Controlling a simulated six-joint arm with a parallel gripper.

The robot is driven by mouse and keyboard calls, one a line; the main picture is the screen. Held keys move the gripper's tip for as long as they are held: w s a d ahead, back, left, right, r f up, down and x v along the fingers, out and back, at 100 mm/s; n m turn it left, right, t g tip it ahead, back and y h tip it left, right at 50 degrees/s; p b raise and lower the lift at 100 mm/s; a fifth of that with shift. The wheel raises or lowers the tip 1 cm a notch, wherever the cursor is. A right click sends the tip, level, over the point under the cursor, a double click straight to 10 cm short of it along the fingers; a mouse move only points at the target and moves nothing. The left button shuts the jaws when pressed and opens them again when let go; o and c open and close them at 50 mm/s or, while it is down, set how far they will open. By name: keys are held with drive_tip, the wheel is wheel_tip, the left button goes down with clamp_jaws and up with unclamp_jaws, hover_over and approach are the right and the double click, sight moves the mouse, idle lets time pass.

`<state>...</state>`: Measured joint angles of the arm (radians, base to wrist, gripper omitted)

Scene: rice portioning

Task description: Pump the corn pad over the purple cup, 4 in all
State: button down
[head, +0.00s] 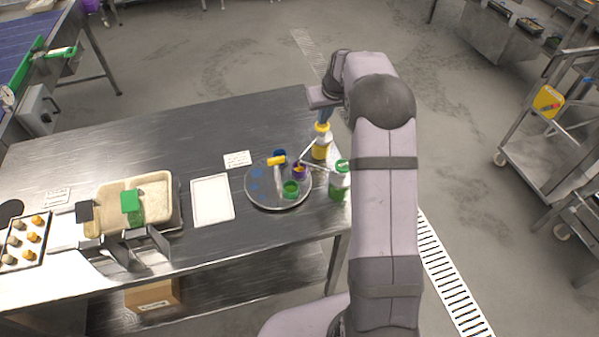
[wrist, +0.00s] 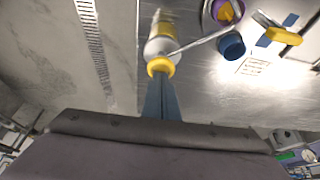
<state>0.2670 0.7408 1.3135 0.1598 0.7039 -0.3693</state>
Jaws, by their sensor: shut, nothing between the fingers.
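The corn dispenser is a bottle (head: 320,151) with yellow contents, standing at the right edge of the round tray; it also shows in the wrist view (wrist: 160,45). Its yellow top pad (head: 321,127) is right under my gripper (head: 323,119). My gripper is shut and empty, its blue fingers pointing down at the pad (wrist: 160,67); I cannot tell whether they touch. A thin spout runs from the bottle toward the purple cup (head: 299,175). The purple cup (wrist: 214,22) holds some yellow and purple bits, and the spout's end shows at its rim.
The round tray (head: 256,198) also carries a green cup (head: 291,189), a blue cup (head: 280,154) and a yellow-topped piece (head: 276,160). A green-topped dispenser (head: 340,183) stands close beside my arm. A white board (head: 212,201) and a beige tray (head: 170,205) lie left.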

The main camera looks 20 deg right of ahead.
drive_tip(key=shift+f+b, duration=0.3)
drive_tip(key=shift+f, duration=0.35)
drive_tip(key=shift+s, duration=0.1)
drive_tip(key=shift+r+p, duration=0.25)
drive_tip(key=shift+p, duration=0.05)
drive_tip(key=shift+r+p, duration=0.7)
drive_tip(key=shift+r, duration=0.35)
drive_tip(key=shift+f, duration=0.2)
drive_tip(key=shift+f+b, duration=0.85)
drive_tip(key=shift+f, duration=0.15)
drive_tip(key=shift+r+p, duration=0.9)
drive_tip(key=shift+r, duration=0.3)
drive_tip(key=shift+f, duration=0.25)
